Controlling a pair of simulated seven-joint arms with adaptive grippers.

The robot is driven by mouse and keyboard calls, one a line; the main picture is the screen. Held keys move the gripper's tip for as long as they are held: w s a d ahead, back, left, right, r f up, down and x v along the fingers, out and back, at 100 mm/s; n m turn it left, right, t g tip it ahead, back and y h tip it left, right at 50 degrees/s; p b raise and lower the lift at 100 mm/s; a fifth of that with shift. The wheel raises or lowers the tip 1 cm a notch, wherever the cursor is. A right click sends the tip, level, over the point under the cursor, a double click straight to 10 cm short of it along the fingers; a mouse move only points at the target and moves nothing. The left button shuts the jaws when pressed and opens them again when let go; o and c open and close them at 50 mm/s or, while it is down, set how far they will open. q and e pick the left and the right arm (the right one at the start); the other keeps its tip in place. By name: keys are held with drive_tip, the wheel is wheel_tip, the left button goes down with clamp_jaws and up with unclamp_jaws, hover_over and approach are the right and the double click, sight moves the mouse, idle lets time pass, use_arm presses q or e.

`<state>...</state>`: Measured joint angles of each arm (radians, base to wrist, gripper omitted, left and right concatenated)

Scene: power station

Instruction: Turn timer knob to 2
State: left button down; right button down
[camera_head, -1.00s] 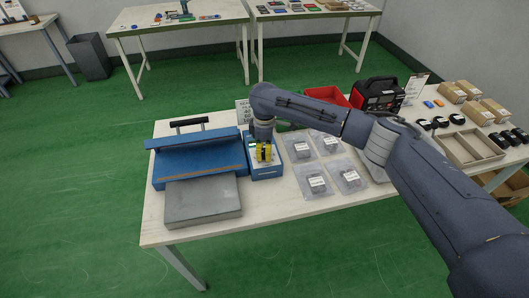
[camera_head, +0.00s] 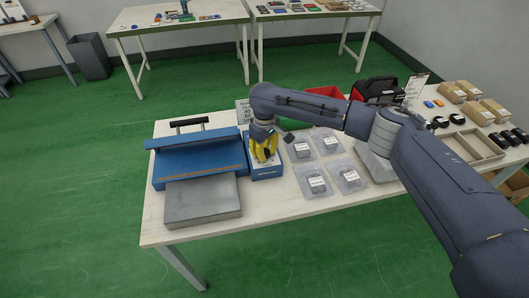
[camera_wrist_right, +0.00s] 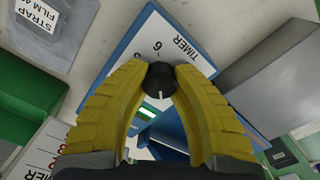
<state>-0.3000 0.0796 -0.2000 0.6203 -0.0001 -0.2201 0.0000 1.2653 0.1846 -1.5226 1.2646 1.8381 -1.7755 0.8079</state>
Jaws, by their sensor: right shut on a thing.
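The timer knob (camera_wrist_right: 160,78) is a small black dial between the two yellow fingertips of my right gripper (camera_wrist_right: 161,82). My right gripper is shut on it. A white mark on the knob points toward the bottom of the right wrist view. The timer panel (camera_wrist_right: 172,45) is white with a blue edge and shows the word TIMER and a 6; the other numbers are hidden by the fingers. In the head view the right gripper (camera_head: 264,150) points down over the blue timer box (camera_head: 266,172), and its fingers hide the knob there. My left gripper is not in view.
A blue sealer-like machine (camera_head: 198,155) with a grey plate (camera_head: 203,202) stands just left of the box. Several clear packets (camera_head: 316,180) lie to the right. A red bin (camera_head: 325,94), a black-and-red device (camera_head: 378,88) and a wooden tray (camera_head: 469,147) are farther right.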

sight(265, 150)
idle(0.5)
drive_tip(key=c, duration=1)
unclamp_jaws()
drive_tip(key=shift+o, duration=0.2)
wheel_tip(265, 150, up, 12)
